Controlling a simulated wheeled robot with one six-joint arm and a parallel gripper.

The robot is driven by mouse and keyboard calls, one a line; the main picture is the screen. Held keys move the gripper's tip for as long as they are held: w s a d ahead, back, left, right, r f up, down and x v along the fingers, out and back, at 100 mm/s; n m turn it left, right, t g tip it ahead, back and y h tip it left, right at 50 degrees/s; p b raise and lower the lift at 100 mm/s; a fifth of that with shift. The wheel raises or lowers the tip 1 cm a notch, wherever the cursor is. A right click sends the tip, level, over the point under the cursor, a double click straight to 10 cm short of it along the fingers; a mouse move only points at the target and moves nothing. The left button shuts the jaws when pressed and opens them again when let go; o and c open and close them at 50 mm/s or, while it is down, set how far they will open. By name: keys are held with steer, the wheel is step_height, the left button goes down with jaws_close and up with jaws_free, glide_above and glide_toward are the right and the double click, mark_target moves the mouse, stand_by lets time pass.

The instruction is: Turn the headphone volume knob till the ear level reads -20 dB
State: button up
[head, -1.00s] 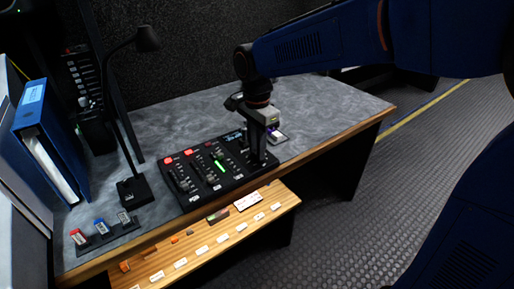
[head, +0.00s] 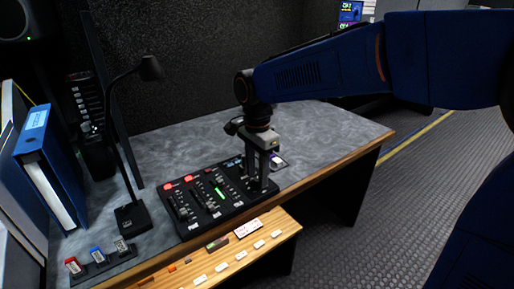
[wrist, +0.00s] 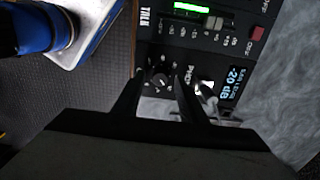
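The mixer console (head: 222,228) sits on the desk, and my gripper (head: 262,188) reaches down over its right end. In the wrist view the ear level display (wrist: 235,82) reads -20 dB. A small dark round knob (wrist: 159,82) with scale marks around it shows between the tips of my gripper (wrist: 161,75). The fingers are apart, with a gap visible on each side of the knob. A bright, shiny part beside the display is partly behind one finger, and I cannot tell what it is.
A small rack with coloured tabs (head: 98,255) lies at the front left. A wooden ledge with labels (head: 245,252) runs below the console. The desk behind the console is clear.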

mark_target(257, 179)
step_height(257, 179, up, 17)
steer(key=shift+f, duration=0.2)
steer(key=shift+d, duration=0.1)
stand_by(0.4)
steer(key=s+d+f+n+t, duration=0.1)
steer(key=s+d+f+n, duration=0.3)
steer(key=d, duration=0.5)
steer(key=s+d+f+n+t, duration=0.1)
steer(key=s+d+f+n, duration=0.1)
steer(key=s+d, duration=0.55)
steer(key=s+d+f+n+t, duration=0.2)
steer(key=s+d+f+n, duration=0.3)
steer(key=s+d+f, duration=0.4)
step_height(257, 179, down, 3)
steer(key=shift+s+d+f+t, duration=0.1)
steer(key=shift+s+d+t, duration=0.25)
steer(key=shift+d, duration=0.4)
steer(key=shift+w, duration=0.1)
steer(key=shift+c, duration=0.9)
steer(key=shift+a, duration=0.15)
